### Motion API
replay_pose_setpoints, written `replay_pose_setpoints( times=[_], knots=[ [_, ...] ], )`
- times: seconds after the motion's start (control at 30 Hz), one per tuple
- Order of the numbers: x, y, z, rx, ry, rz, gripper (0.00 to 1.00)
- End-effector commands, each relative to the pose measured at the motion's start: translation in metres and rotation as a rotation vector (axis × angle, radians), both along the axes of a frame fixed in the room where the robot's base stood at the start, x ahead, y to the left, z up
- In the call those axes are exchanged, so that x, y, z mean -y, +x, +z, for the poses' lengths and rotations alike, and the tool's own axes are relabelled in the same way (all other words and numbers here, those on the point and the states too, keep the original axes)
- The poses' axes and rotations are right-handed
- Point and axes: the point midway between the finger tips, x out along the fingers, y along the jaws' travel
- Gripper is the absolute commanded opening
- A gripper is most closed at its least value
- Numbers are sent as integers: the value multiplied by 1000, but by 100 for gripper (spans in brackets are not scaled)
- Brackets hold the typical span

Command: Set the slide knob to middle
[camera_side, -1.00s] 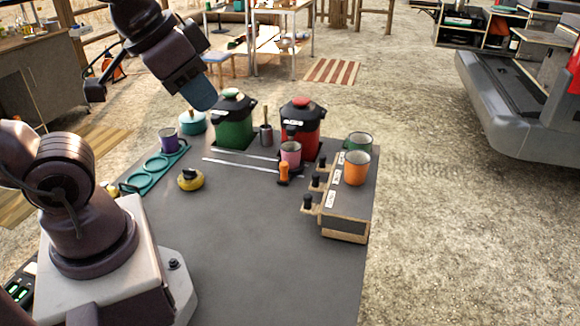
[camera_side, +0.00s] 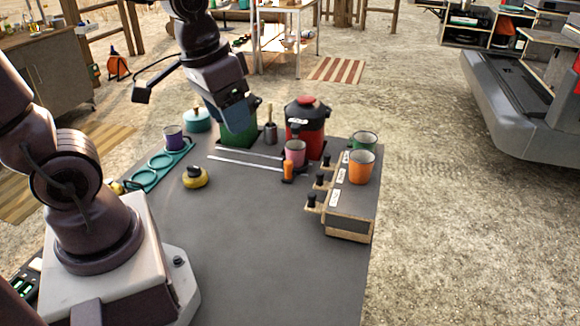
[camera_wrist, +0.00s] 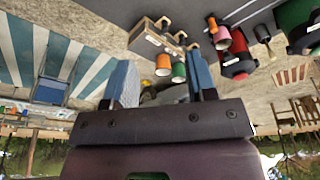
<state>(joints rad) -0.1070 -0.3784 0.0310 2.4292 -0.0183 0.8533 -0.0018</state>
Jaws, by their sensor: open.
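The slide knob is an orange upright handle (camera_side: 287,170) on a dark base, at the right end of two thin pale rails (camera_side: 243,163) on the grey table. In the wrist view the orange knob (camera_wrist: 212,25) shows near the top, beside the pink cup. My gripper (camera_side: 238,118) has blue fingers and hangs in the side view in front of the green canister, left of and above the knob, apart from it. In the wrist view my gripper (camera_wrist: 162,80) has its two fingers spread, with nothing held between them.
A pink cup (camera_side: 295,150) stands close behind the knob, with a red canister (camera_side: 306,130) behind it. A box with several dark knobs (camera_side: 346,226) carries an orange cup (camera_side: 361,168) at the right. A yellow round object (camera_side: 196,178) sits left. The front table is clear.

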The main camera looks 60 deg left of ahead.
Motion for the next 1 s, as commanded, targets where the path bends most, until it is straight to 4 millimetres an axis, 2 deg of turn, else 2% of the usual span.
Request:
replay_pose_setpoints(
  times=[0.1, 0.3, 0.4, 0.53, 0.63, 0.7, 0.87, 1.0],
  knots=[
    [-21, 28, -32, -69, -29, 93, 52],
    [-63, 71, -93, -104, -47, 254, 52],
    [-88, 90, -127, -96, -40, 334, 52],
    [-117, 110, -162, -48, -14, 419, 52],
    [-135, 130, -174, 33, 14, 462, 52],
    [-143, 144, -166, 109, 31, 476, 52],
    [-147, 153, -167, 156, 41, 486, 52],
    [-150, 158, -184, 151, 40, 488, 52]
  ],
)
